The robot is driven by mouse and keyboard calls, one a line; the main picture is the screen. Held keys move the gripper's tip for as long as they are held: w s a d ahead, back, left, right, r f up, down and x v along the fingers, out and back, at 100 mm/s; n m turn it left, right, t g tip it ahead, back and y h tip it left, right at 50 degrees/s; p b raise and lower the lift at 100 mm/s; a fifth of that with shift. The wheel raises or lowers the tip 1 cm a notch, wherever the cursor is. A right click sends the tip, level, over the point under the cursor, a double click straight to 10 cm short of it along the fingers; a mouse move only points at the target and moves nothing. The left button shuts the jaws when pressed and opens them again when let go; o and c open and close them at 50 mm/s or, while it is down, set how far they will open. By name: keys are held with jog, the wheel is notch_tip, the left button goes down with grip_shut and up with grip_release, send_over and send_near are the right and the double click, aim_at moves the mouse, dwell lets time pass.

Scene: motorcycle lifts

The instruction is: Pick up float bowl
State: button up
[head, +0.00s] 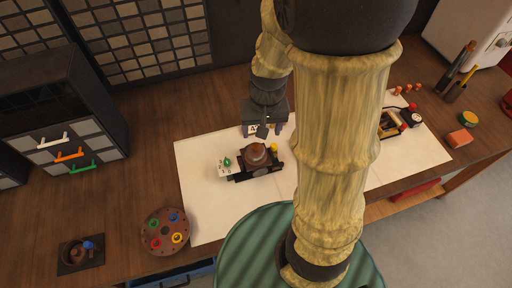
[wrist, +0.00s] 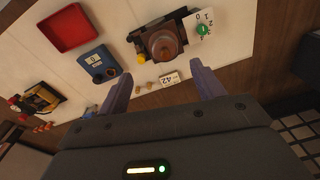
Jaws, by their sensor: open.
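A small dark assembly (head: 262,166) with a brown round bowl-like part (head: 257,155) on top sits on the white sheet in the head view. A white dial plate with a green knob (head: 227,162) and a yellow piece are at its sides. The wrist view also shows the brown part (wrist: 164,44), upper middle, beyond my fingertips. This part looks like the float bowl, but I cannot be sure. My gripper (head: 264,131) is open and empty, behind the assembly in the head view. In the wrist view its fingers (wrist: 161,74) are spread apart, not touching the assembly.
A blue block (wrist: 97,62) marked 0, a red tray (wrist: 68,28), a tag marked 42 (wrist: 170,79) and small tan pieces lie nearby. A round brown holder (head: 152,240) with coloured rings stands front left. A black drawer cabinet (head: 60,110) stands left.

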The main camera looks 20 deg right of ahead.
aim_at(256, 145)
jog(key=shift+m+g, duration=0.5)
jog(key=shift+m, duration=0.3)
jog(key=w, duration=0.1)
jog(key=w+r+p, duration=0.1)
jog(key=w, duration=0.2)
jog(key=shift+r+p, duration=0.25)
jog(key=shift+p, duration=0.05)
jog(key=shift+f, duration=0.1)
notch_tip(256, 145, down, 11)
jog(key=shift+f, duration=0.2)
jog(key=shift+a+f, duration=0.1)
jog(key=shift+f, duration=0.25)
jog(key=shift+w+a+f, duration=0.1)
jog(key=shift+f, duration=2.5)
